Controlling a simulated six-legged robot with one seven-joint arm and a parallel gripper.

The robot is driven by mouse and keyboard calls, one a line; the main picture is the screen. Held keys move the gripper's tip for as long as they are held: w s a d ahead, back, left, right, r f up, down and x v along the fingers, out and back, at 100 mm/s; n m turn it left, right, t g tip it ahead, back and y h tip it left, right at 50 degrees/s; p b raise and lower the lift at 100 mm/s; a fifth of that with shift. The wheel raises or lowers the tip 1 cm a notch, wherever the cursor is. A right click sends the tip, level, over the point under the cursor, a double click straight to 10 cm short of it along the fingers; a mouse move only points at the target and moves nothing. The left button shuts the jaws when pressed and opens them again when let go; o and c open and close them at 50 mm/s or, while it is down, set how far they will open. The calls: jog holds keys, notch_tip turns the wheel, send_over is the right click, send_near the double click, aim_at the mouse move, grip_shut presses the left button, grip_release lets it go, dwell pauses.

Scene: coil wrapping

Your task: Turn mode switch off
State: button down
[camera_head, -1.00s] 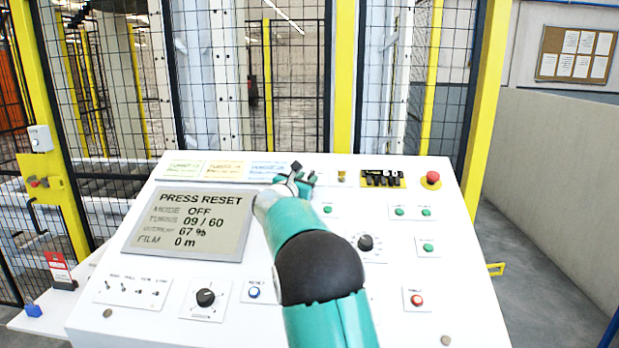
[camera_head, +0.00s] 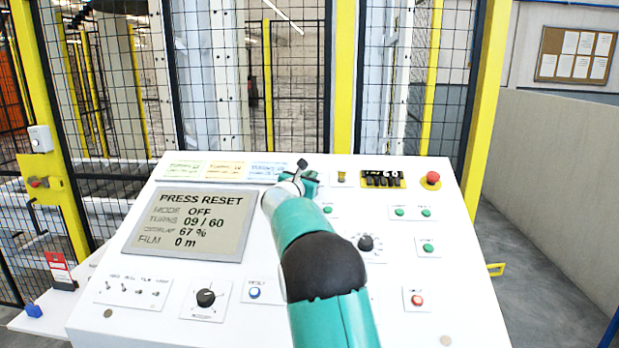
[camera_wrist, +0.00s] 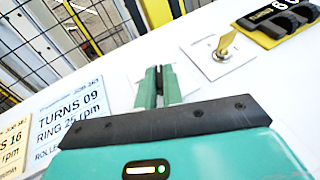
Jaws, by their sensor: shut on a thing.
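My gripper (camera_wrist: 157,87) is shut on a dark upright handle (camera_wrist: 154,80) at the upper part of the white sloping control panel. I take this handle for the mode switch. A pale plate (camera_wrist: 120,93) shows behind the fingers, and any label there is hidden or unreadable. The grey display (camera_head: 189,223) reads PRESS RESET, MODE OFF, TURNS 09 / 60.
A brass key switch (camera_wrist: 228,42) and a yellow-backed black counter (camera_wrist: 283,20) sit right of my gripper. Note cards (camera_head: 215,170) lie to the left. A red emergency button (camera_head: 433,178) is at top right. A mesh fence stands behind the panel.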

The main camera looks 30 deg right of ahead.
jog(key=shift+s+d+n+t+y, duration=0.15)
jog(key=shift+n+t+y, duration=1.05)
jog(key=shift+n+t, duration=0.5)
jog(key=shift+f+n+t+y, duration=0.15)
jog(key=shift+n+t+y, duration=0.25)
jog(key=shift+n+y, duration=0.3)
jog(key=shift+f+n, duration=0.1)
jog(key=shift+n, duration=0.2)
jog(key=c, duration=1.5)
grip_release()
jog(key=shift+d, duration=0.1)
jog(key=shift+s, duration=0.15)
